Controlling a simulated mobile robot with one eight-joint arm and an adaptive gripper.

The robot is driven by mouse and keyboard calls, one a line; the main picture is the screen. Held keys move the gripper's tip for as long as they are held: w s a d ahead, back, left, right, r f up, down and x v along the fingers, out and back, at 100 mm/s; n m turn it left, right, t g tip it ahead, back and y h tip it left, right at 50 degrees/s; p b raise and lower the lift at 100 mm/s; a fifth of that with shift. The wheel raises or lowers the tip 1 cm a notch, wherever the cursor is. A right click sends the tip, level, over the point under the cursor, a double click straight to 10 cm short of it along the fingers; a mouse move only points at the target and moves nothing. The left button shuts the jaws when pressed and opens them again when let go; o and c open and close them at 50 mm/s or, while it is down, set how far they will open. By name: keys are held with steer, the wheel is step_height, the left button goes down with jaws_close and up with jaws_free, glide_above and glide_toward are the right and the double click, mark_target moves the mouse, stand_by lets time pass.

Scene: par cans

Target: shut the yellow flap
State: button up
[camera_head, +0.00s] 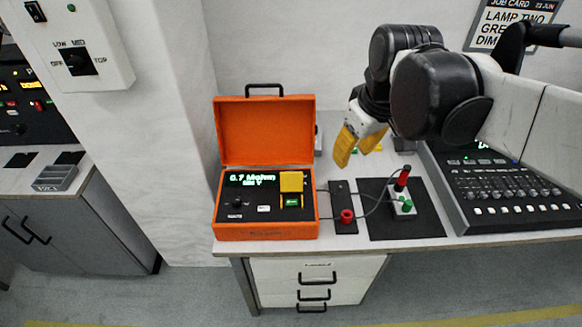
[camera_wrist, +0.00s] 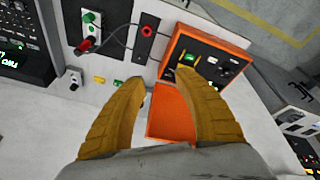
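The yellow flap (camera_head: 291,182) is on the panel of the open orange case (camera_head: 267,231). It stands raised, with the green button (camera_head: 292,201) uncovered just below it. In the wrist view the flap (camera_wrist: 189,59) is small, near the tip of the right finger. My gripper (camera_head: 357,150) has yellow fingers. It hangs above the bench to the right of the case, apart from the flap. In the wrist view its fingers (camera_wrist: 159,79) are spread with nothing held between them, and the orange lid (camera_wrist: 170,115) shows behind the gap.
The case's lid (camera_head: 264,132) stands open at the back, with a black handle on top. To the right are a black strip with a red knob (camera_head: 347,216), a cabled box with red and green plugs (camera_head: 403,203) on a dark mat, and a mixing console (camera_head: 500,190).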

steer(key=w+a+f+n+g+p, duration=0.15)
steer(key=w+a+n+g, duration=0.35)
steer(key=w, duration=0.6)
steer(key=n+g+p, duration=0.2)
steer(key=n, duration=0.5)
glide_toward(294, 172)
steer(key=w+f, duration=0.1)
steer(key=w, duration=0.1)
steer(key=b+x, duration=0.1)
steer(key=x, duration=0.6)
steer(key=b+x, duration=0.1)
steer(key=x, duration=0.2)
steer(key=shift+s+f+b, duration=0.2)
steer(key=shift+s+b, duration=0.1)
steer(key=shift+s, duration=0.2)
jaws_close()
